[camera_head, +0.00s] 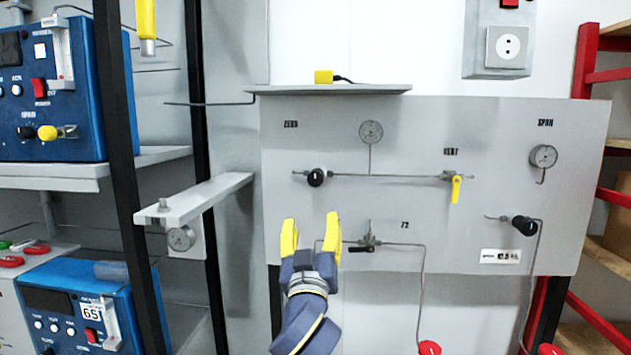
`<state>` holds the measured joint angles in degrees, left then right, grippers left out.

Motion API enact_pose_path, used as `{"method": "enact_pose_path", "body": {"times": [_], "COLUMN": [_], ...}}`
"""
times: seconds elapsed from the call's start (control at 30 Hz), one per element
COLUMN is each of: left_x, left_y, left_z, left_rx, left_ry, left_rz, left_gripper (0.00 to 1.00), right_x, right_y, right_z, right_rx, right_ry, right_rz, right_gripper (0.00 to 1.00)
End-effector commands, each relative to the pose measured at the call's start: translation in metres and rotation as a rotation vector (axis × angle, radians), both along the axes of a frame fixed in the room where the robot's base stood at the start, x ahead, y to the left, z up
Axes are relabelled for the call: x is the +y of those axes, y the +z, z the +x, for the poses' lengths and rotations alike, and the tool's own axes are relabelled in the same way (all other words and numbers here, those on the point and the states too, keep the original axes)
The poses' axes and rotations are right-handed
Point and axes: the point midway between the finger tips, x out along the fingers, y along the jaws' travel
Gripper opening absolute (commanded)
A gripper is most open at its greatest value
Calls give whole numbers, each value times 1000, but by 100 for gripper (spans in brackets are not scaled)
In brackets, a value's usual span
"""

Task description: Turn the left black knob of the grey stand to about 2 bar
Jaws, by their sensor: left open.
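The grey stand (400,110) is an upright panel across the middle and right. Its left black knob (316,177) sits on a thin horizontal pipe near the panel's left side. A round gauge (371,131) stands above that pipe; its needle is too small to read. My left gripper (311,227) is open, with yellow fingertips pointing up. In the picture it lies just below the left knob, apart from it and holding nothing. A second black knob (525,225) is at the right, under another gauge (543,155). My right gripper is not in view.
A yellow-handled valve (456,188) and a small dark valve (367,242) are on the panel. A shelf (340,89) with a yellow object juts above it. A light bracket (195,199) with a gauge stands left. Blue analysers (60,140) fill the left rack.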

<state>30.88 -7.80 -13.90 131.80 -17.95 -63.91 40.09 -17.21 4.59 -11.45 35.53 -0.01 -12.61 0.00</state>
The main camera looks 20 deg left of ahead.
Motion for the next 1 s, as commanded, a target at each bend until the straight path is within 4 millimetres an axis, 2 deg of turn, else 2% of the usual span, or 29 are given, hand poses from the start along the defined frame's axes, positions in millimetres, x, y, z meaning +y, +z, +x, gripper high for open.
{"method": "enact_pose_path", "body": {"times": [0.27, 0.7, 1.0], "left_x": [7, 26, 35], "left_y": [14, 44, 59], "left_z": [26, 99, 137], "left_rx": [-5, -4, -4], "left_ry": [1, 2, 1], "left_rz": [1, 4, 1], "left_gripper": [59, 59, 59], "right_x": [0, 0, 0], "right_y": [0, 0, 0], "right_z": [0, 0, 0], "right_rx": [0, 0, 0], "right_ry": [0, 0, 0], "right_rz": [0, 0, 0], "right_gripper": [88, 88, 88]}}
